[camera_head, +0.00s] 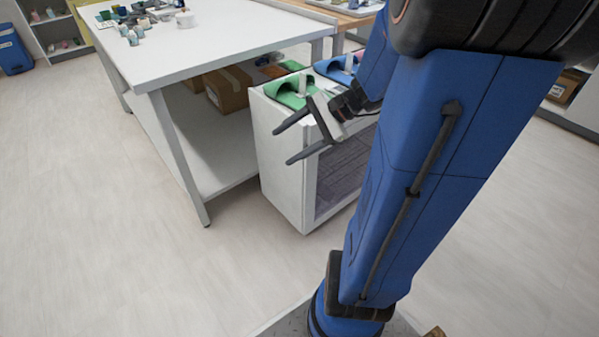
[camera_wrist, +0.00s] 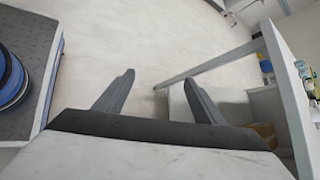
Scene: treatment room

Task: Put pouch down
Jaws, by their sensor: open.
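My gripper (camera_head: 283,145) is open in the head view, in front of the low white cabinet's upper front edge. In the wrist view its two fingers (camera_wrist: 159,76) stand wide apart with nothing between them and floor beyond. I cannot make out a pouch for certain in either view. A green item (camera_head: 287,91) lies on top of the white cabinet (camera_head: 280,165), just behind the gripper. A blue item (camera_head: 334,67) lies farther back on the cabinet, partly hidden by my arm.
A white table (camera_head: 215,45) stands left of the cabinet, with small cups and bottles at its far end. A cardboard box (camera_head: 228,90) sits on its lower shelf. A blue bin (camera_head: 13,50) stands at the far left. Open floor (camera_head: 110,220) fills the front left.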

